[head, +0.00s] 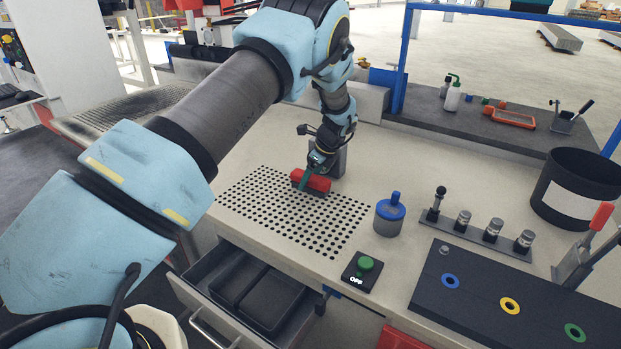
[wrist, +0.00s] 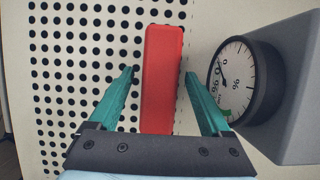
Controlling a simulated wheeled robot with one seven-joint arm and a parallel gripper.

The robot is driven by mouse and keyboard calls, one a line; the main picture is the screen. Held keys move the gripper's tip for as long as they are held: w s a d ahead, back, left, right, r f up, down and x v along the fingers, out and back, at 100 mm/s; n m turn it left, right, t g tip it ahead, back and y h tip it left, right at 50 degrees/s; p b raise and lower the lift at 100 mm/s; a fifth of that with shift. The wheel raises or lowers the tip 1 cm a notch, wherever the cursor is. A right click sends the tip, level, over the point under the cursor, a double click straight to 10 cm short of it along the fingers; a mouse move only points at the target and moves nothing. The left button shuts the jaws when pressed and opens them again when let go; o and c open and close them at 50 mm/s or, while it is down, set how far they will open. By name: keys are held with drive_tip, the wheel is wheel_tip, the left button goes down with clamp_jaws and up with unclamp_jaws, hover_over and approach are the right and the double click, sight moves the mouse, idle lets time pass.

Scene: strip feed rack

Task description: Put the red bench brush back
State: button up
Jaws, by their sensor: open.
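The red bench brush (head: 316,181) lies on the perforated plate area (head: 262,214) of the bench, near its back edge. In the wrist view the red brush (wrist: 163,85) is a long red block between the two teal fingers. My gripper (wrist: 160,73) is open, with one finger on each side of the brush and a gap showing at both sides. In the head view my gripper (head: 306,178) is right at the brush and hides part of it.
A grey block with a round dial gauge (wrist: 235,78) stands close right of the brush. A blue-lidded jar (head: 390,215), a green button marked OFF (head: 364,267) and a row of metal pieces (head: 492,229) stand farther right. A drawer (head: 245,290) is open below the bench front.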

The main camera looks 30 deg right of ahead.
drive_tip(key=b+v, duration=0.3)
drive_tip(key=v, duration=0.9)
drive_tip(key=w+a+r+n+g+h, duration=0.1)
drive_tip(key=w+a+r+n, duration=0.1)
drive_tip(key=a+n, duration=0.8)
drive_tip(key=w+a+r+n+g, duration=0.1)
drive_tip(key=a+r+n, duration=0.15)
drive_tip(key=a, duration=1.35)
drive_tip(key=s+a+n, duration=0.7)
drive_tip(key=a+n, duration=0.1)
drive_tip(key=a, duration=0.2)
drive_tip(key=s+a+n+h, duration=0.1)
drive_tip(key=s+a+n, duration=0.6)
drive_tip(key=a, duration=0.3)
drive_tip(key=shift+s+a+r+n, duration=0.15)
drive_tip(key=shift+s+a+n, duration=0.15)
drive_tip(key=shift+n, duration=0.55)
drive_tip(key=shift+w, duration=0.1)
drive_tip(key=shift+c, duration=0.4)
